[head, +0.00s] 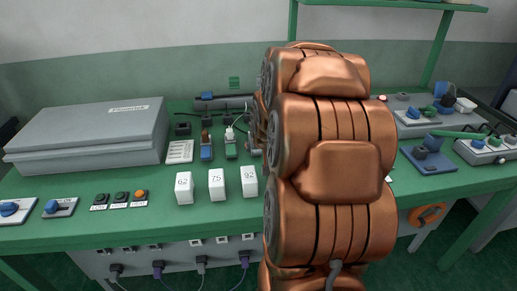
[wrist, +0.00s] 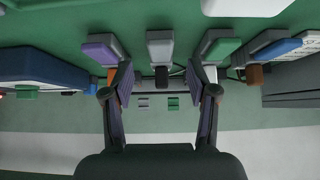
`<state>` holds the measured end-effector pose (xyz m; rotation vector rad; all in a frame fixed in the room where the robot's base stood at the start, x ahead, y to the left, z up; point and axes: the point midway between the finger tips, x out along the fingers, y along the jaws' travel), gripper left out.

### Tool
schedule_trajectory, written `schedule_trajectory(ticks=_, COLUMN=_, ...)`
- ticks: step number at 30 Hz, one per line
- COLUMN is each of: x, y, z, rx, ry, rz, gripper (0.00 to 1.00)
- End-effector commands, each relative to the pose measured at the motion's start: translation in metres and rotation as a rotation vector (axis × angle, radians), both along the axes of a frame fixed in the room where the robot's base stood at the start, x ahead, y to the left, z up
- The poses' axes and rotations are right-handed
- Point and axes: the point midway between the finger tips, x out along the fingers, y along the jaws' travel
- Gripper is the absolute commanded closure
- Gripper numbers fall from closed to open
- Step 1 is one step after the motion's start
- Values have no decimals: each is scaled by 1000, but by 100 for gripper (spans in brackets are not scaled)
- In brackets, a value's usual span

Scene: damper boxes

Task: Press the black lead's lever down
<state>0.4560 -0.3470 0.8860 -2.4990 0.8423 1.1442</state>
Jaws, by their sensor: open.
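In the wrist view, a grey block (wrist: 160,46) with a black lead end (wrist: 161,76) at its lower edge lies between and just beyond the fingers of my gripper (wrist: 160,74). The gripper is open, with a finger on each side of the black lead end and nothing held. Whether the fingers touch anything, and which way the lever is set, I cannot tell. In the head view, my copper arm hides this block and most of the gripper.
In the wrist view, a purple block (wrist: 101,48) is left of the grey one, and a green block (wrist: 217,46) and a blue block (wrist: 285,47) are right. In the head view, white numbered boxes (head: 217,185) stand in front and a grey case (head: 90,135) lies left.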

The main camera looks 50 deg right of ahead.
Motion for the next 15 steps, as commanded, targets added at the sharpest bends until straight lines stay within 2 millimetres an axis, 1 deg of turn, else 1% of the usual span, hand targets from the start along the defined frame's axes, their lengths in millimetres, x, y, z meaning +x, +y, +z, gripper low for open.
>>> schedule_trajectory(ticks=6, x=-14, y=11, z=22, rx=-2, ry=-2, rz=0, gripper=42)
schedule_trajectory(ticks=15, x=-31, y=24, z=46, rx=-1, ry=-2, rz=1, gripper=42)
